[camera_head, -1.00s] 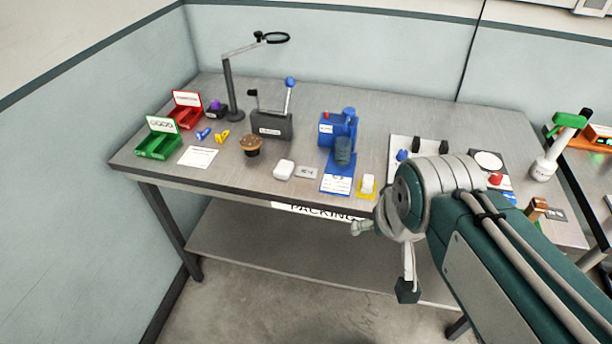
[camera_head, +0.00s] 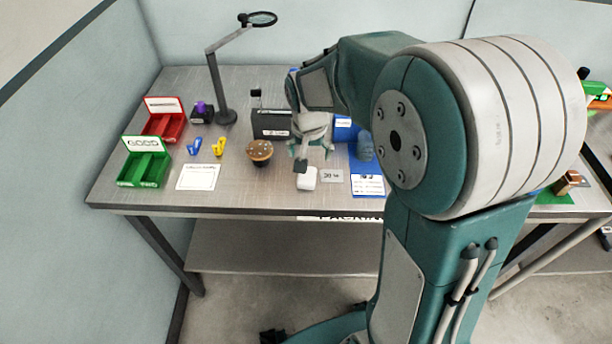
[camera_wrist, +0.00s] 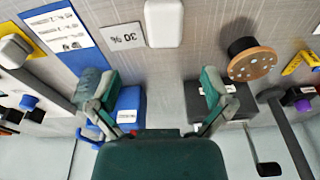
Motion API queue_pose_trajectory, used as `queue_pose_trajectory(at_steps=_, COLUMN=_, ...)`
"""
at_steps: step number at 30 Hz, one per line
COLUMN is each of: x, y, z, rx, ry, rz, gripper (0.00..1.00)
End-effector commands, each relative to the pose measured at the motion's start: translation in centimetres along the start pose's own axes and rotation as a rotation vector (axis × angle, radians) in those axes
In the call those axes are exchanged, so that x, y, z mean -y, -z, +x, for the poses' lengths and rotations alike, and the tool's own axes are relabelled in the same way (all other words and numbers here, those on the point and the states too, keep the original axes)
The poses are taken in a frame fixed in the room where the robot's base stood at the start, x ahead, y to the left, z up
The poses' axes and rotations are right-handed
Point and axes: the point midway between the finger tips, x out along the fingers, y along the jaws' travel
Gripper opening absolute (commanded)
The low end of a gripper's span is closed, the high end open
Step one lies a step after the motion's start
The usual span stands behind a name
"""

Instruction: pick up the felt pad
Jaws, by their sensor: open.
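A white rounded block (camera_head: 307,178), which may be the felt pad, lies flat near the front edge of the bench. A small "30 %" card (camera_head: 332,176) lies just to its right. My gripper (camera_head: 311,154) is above the bench, close to the block in the picture, pointing down. In the wrist view, its fingers (camera_wrist: 156,90) are spread wide with nothing between them. The white block (camera_wrist: 164,22) shows there at the top middle, beyond the fingertips and not between them.
A brown-topped round brush-like item (camera_head: 260,152) stands left of the block. Behind are a dark box (camera_head: 270,123) and a blue device (camera_head: 346,130). Green (camera_head: 146,170) and red (camera_head: 163,126) bins, a magnifier lamp (camera_head: 221,90) and a white sheet (camera_head: 199,177) are at left.

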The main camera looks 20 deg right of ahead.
Motion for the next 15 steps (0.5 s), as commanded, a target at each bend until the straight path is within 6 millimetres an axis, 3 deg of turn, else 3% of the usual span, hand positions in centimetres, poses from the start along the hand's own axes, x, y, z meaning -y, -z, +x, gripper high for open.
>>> queue_pose_trajectory(at_steps=3, x=0.2, y=-0.2, z=2.0, rx=0.003, ry=-0.004, rz=-0.003, gripper=1.0)
queue_pose_trajectory(at_steps=10, x=0.4, y=-0.3, z=3.9, rx=0.002, ry=-0.005, rz=-0.003, gripper=1.0)
queue_pose_trajectory(at_steps=15, x=0.7, y=-0.7, z=6.7, rx=0.004, ry=-0.005, rz=-0.003, gripper=1.0)
